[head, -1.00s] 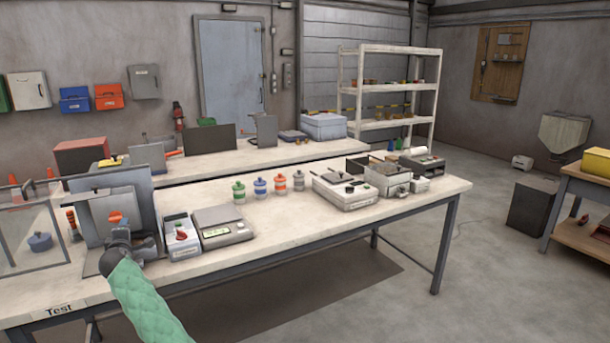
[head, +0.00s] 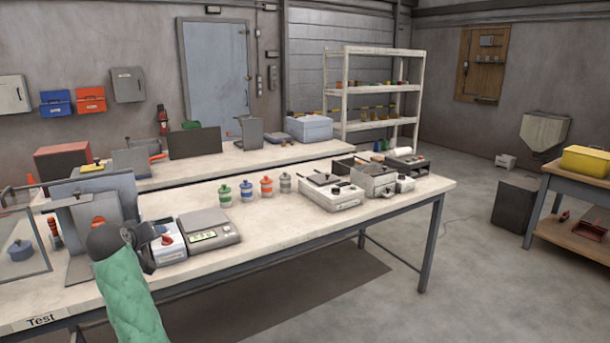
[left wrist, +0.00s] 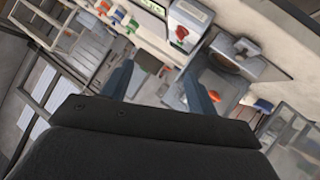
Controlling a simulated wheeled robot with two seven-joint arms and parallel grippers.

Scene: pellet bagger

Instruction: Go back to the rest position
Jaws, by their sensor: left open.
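My left gripper (left wrist: 160,82) shows in the left wrist view with its two blue-grey fingers spread apart and nothing between them. In the head view my left arm, in a green quilted sleeve, comes in at the bottom left and ends in the dark gripper (head: 138,243) over the front of the test bench, beside a white device with a red knob (head: 168,240). The fingertips are hard to make out there. My right gripper is in neither view.
The test bench (head: 290,228) carries a scale (head: 208,231), several small coloured-lid bottles (head: 246,190), a white instrument (head: 331,192) and a grey stand (head: 92,215). A clear-walled case (head: 22,245) stands at the left. Open floor (head: 480,260) lies to the right.

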